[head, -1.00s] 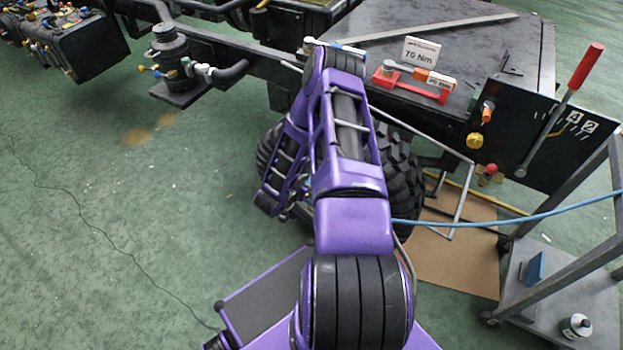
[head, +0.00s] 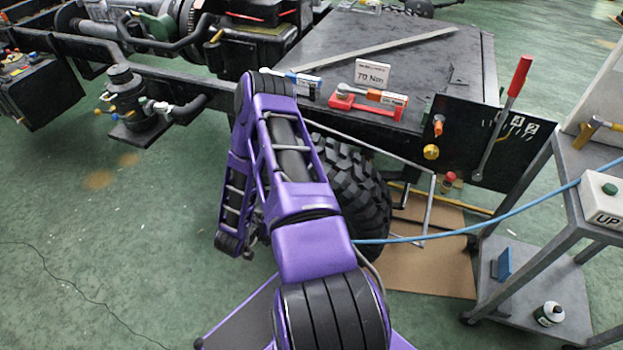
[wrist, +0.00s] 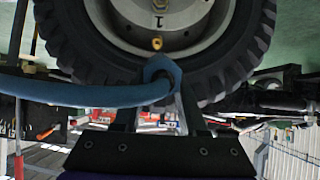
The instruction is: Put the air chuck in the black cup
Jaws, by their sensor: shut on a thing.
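My gripper (wrist: 162,100) shows at the bottom middle of the wrist view, with its fingers pointing up at the tyre. It is shut on the blue end piece (wrist: 163,68) of a thick blue hose (wrist: 80,92). I take this end piece for the air chuck, but its exact shape is hard to tell. The hose runs off to the left. In the head view the blue hose (head: 480,228) runs from my arm to the right, and my gripper is hidden behind my purple arm. I cannot make out a black cup in either view.
The wheel (wrist: 158,22) with a brass fitting (wrist: 157,43) is close beyond my gripper. A black bench top (head: 400,55) holds a red torque tool (head: 365,105) and a 70 Nm sign (head: 372,75). A grey trolley (head: 580,225) stands at right. Green floor is open at left.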

